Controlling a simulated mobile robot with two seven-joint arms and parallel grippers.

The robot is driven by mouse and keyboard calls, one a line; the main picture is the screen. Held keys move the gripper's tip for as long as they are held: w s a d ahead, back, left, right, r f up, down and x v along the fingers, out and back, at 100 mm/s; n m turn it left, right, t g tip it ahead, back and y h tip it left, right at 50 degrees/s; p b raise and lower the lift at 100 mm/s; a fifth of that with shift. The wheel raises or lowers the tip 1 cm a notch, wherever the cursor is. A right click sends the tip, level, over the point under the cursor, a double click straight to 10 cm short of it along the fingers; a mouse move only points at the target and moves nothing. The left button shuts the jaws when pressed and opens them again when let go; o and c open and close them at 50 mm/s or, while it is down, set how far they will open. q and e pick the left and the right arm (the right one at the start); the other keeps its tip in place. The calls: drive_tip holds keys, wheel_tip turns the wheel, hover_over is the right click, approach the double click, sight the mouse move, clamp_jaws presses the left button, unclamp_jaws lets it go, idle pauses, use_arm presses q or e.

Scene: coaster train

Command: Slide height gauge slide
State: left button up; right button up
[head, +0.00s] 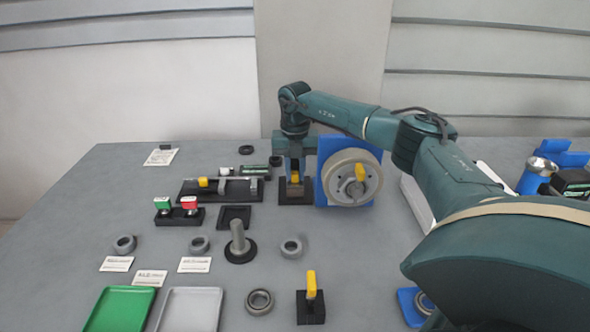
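My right gripper (295,176) points straight down over a small dark base (296,199) near the middle of the table. A small yellow piece (295,178) shows between its fingers, above a brownish block on that base. Whether the fingers press on the yellow piece is too small to tell. No thing is clearly recognisable as the height gauge slide; this yellow piece may belong to it. Another yellow piece (203,183) sits on a dark fixture with a rod to the left. My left gripper is out of view.
A blue plate with a grey wheel (340,176) and yellow handle stands close right of the gripper. A black block with a yellow lever (311,285), a flanged post (239,240), several grey rings and a green tray (120,309) lie nearer.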

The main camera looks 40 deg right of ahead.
sight(295, 172)
clamp_jaws()
drive_tip(key=shift+r, duration=0.3)
wheel_tip(295, 172, up, 2)
drive_tip(key=p, duration=0.2)
drive_tip(key=shift+r+p, duration=0.15)
drive_tip(key=shift+p, duration=0.15)
drive_tip(key=shift+r+p, duration=0.5)
drive_tip(key=shift+r, duration=0.15)
drive_tip(key=shift+w+f, duration=0.1)
drive_tip(key=shift+o, duration=1.2)
unclamp_jaws()
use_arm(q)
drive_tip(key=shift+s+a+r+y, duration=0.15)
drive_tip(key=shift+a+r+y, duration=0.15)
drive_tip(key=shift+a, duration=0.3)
use_arm(e)
drive_tip(key=shift+o, duration=1.1)
